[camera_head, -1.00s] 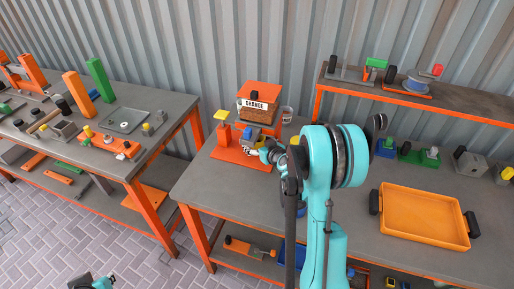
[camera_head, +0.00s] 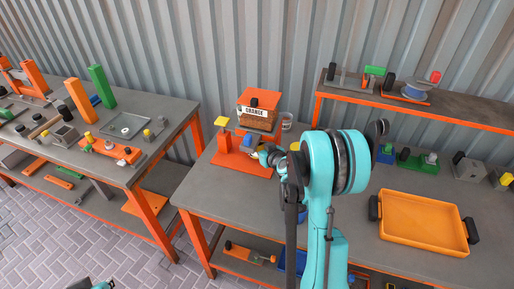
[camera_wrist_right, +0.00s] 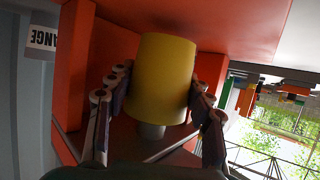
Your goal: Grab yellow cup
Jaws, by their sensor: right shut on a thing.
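The yellow cup (camera_wrist_right: 163,80) fills the middle of the right wrist view, against the orange stand. My right gripper (camera_wrist_right: 160,105) has its fingers on both sides of the cup and is shut on it. A small grey round part shows just below the cup.
An orange tray (camera_head: 424,222) with black handles lies on the right of the table. A raised shelf (camera_head: 450,104) is at back right. Another workbench (camera_head: 150,105) is at left.

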